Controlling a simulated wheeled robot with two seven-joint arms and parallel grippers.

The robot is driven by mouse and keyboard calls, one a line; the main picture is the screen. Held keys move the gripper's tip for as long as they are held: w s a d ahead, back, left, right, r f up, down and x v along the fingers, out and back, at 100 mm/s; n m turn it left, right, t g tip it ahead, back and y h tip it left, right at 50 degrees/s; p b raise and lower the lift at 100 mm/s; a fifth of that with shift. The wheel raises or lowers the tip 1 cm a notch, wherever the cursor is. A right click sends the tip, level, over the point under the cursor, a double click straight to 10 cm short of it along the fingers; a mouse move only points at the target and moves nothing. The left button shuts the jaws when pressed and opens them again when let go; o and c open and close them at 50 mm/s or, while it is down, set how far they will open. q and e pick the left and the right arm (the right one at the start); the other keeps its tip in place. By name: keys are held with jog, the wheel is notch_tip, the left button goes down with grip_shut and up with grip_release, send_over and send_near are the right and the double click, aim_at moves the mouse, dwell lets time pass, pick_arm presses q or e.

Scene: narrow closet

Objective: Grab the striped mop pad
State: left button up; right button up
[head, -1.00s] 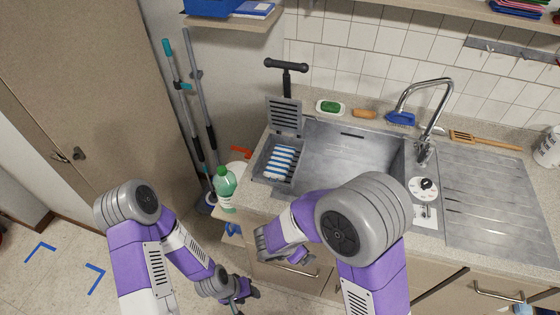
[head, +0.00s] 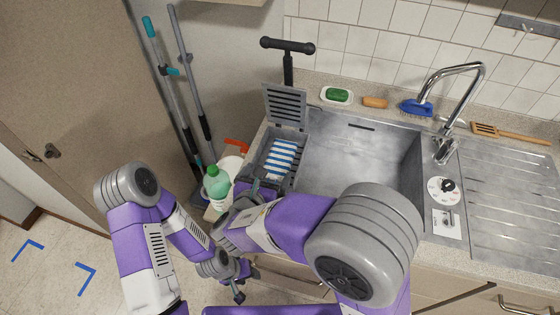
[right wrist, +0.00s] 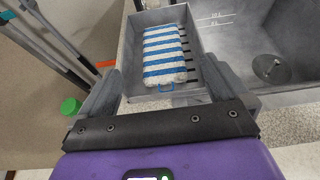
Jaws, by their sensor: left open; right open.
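The striped mop pad (head: 283,153), white with blue stripes, lies in a grey wringer basket (head: 262,154) at the sink's left end. In the right wrist view the pad (right wrist: 164,54) shows a small blue loop at its near end. My right gripper (head: 264,187) is at the basket's near edge. Its spread fingers (right wrist: 160,72) frame the basket from both sides in the wrist view, with nothing between them that I can see held. My left gripper (head: 239,288) hangs low, in front of the cabinet, open and empty.
A green-capped bottle (head: 217,184) stands just left of the basket, near my right gripper. The basket's slotted lid (head: 286,105) stands open behind it. Mop handles (head: 180,90) lean on the wall at left. The sink basin (head: 355,165) is empty.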

aim_at(276, 168)
jog(key=f+b, duration=0.1)
jog(key=f, duration=0.1)
jog(key=shift+w+f+b, duration=0.2)
jog(key=shift+f+b, duration=0.15)
jog(key=shift+b, duration=0.05)
jog(key=shift+f+b, duration=0.55)
jog(key=shift+b, duration=0.05)
jog(key=shift+w+f, duration=0.1)
jog(key=shift+f, duration=0.05)
jog(key=b+x, duration=0.2)
jog(key=x, duration=0.5)
jog(key=shift+w+d+f, duration=0.1)
jog(key=shift+w, duration=0.05)
jog(key=c, duration=0.8)
